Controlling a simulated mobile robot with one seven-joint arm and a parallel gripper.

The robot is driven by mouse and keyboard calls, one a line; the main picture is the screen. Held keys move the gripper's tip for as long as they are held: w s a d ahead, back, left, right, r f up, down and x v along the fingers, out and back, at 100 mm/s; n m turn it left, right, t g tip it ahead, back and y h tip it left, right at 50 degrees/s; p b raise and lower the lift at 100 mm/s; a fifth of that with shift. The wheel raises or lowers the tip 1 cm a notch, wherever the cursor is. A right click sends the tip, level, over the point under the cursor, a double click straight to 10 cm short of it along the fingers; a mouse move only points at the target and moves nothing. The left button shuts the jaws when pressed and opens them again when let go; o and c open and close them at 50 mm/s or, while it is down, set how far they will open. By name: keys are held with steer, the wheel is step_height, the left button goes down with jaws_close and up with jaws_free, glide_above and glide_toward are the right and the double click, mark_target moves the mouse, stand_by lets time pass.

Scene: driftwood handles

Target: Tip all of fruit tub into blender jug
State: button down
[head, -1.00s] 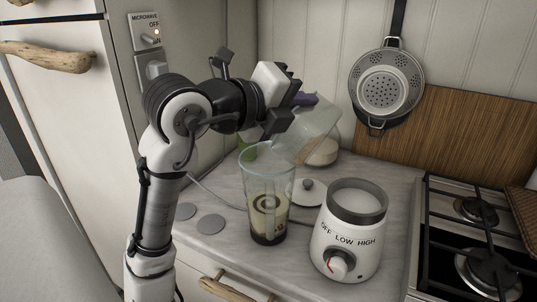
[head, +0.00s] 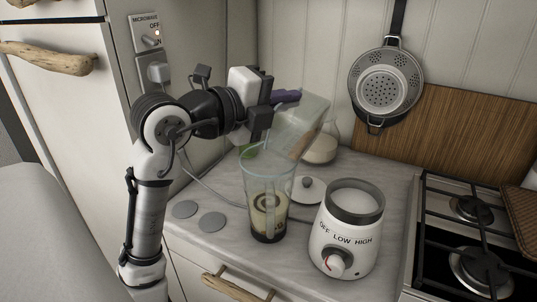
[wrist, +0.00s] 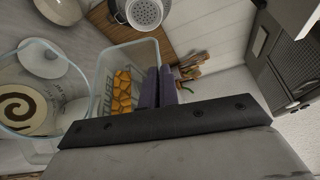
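The fruit tub (head: 308,112), a clear box, is tilted in the air just behind and above the right side of the blender jug. My gripper (head: 285,97) is shut on the tub's edge, with its two purple fingers close together. In the wrist view the tub (wrist: 146,52) has lettering on its wall, and orange chunks (wrist: 122,92) lie inside it. The blender jug (head: 266,183) is a tall clear vessel standing upright on the counter. The wrist view shows pale contents with a dark brown swirl (wrist: 28,104) in the jug.
A white blender base (head: 345,240) with a speed dial stands right of the jug. A white lid (head: 308,189) and a round jar (head: 322,148) are behind. The hob (head: 475,245) is at the right.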

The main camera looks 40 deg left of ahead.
steer(key=shift+s+a+n, duration=0.15)
steer(key=shift+a+n, duration=0.15)
steer(key=shift+a, duration=0.25)
steer(key=shift+a+t, duration=0.1)
steer(key=shift+t, duration=0.2)
steer(key=shift+a+n, duration=0.1)
steer(key=shift+n, duration=0.2)
steer(key=shift+s+a+r+n+t+h+b, duration=0.1)
steer(key=shift+a+n+t+h+b, duration=0.2)
steer(key=shift+a+n, duration=0.1)
steer(key=shift+s+a+n+b, duration=0.1)
steer(key=shift+a+n+b, duration=0.3)
steer(key=shift+n, duration=0.2)
steer(key=shift+t, duration=0.3)
steer(key=shift+a+n+b, duration=0.35)
steer(key=shift+n, duration=0.25)
steer(key=shift+s+a+f+n+t+b, duration=0.2)
steer(key=shift+a+n+t+b, duration=0.3)
steer(key=shift+n, duration=0.2)
